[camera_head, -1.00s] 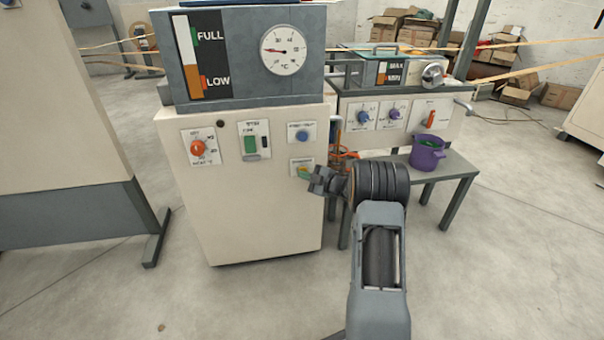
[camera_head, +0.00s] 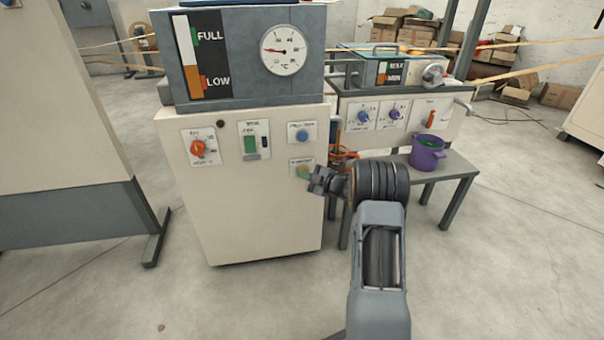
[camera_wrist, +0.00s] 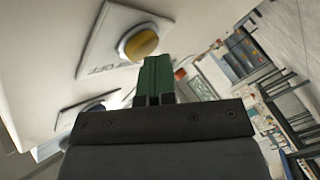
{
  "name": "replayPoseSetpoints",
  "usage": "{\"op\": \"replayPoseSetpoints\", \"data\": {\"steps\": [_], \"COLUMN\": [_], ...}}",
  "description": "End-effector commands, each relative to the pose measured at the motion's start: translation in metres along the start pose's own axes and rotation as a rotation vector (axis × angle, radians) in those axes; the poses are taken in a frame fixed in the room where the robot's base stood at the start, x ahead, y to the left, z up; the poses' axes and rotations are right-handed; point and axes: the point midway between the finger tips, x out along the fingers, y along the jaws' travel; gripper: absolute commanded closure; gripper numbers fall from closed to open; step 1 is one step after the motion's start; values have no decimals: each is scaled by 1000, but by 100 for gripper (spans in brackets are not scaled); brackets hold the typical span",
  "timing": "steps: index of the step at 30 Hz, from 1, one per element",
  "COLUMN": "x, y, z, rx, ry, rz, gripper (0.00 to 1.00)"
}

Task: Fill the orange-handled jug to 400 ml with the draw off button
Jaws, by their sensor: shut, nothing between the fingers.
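The draw off button is a yellow round button (camera_head: 303,170) on a white plate low on the right of the cream cabinet's front. It shows large in the wrist view (camera_wrist: 140,43), with "OFF" legible on its plate. My gripper (camera_head: 307,176) is shut and empty. Its green fingertips (camera_wrist: 154,75) are right at the button's edge; I cannot tell whether they touch it. Orange parts (camera_head: 343,152) show beside the cabinet behind my gripper; the orange-handled jug is not clearly seen there. Its fill level is hidden.
A blue button (camera_head: 302,136) sits above the yellow one, with a green switch (camera_head: 250,145) and orange knob (camera_head: 198,148) to the left. A purple pot (camera_head: 427,157) stands on a grey bench (camera_head: 455,168) at the right. Floor in front is clear.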

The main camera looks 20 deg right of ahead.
Motion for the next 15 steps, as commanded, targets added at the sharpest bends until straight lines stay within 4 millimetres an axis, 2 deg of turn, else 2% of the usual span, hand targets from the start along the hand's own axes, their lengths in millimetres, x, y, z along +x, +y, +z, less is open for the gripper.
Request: {"op": "replayPoseSetpoints", "data": {"steps": [15], "x": [-8], "y": [-5], "z": [-6], "rx": [0], "ry": [-1], "rz": [1], "gripper": [100]}}
